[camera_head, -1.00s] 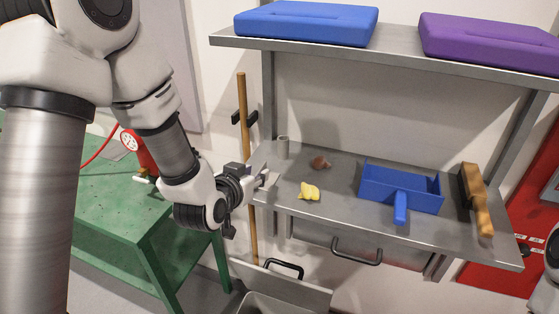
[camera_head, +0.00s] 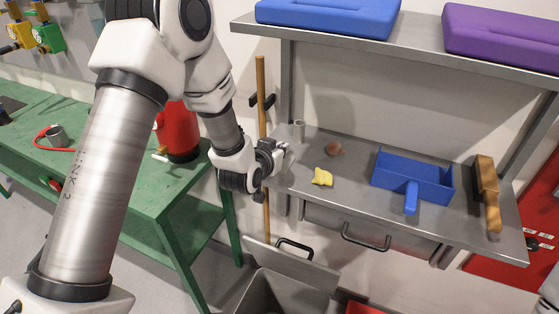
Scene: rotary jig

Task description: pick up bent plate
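I cannot clearly make out a bent plate in this view. My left gripper (camera_head: 281,151) is at the left end of the grey metal shelf (camera_head: 350,194), just in front of a small grey cylinder (camera_head: 299,130). Its fingers are small and partly hidden by the wrist, so I cannot tell if they are open or shut or hold anything. A crumpled yellow piece (camera_head: 322,177) and a reddish-brown lump (camera_head: 335,149) lie on the shelf to its right. My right gripper is out of view.
A blue dustpan (camera_head: 412,178) and a wooden brush (camera_head: 487,192) lie at the shelf's right. Blue (camera_head: 330,16) and purple (camera_head: 505,38) cases sit above. A green table (camera_head: 115,190) is at left. An open grey bin (camera_head: 275,295) stands below; a wooden pole (camera_head: 261,100) rises behind the gripper.

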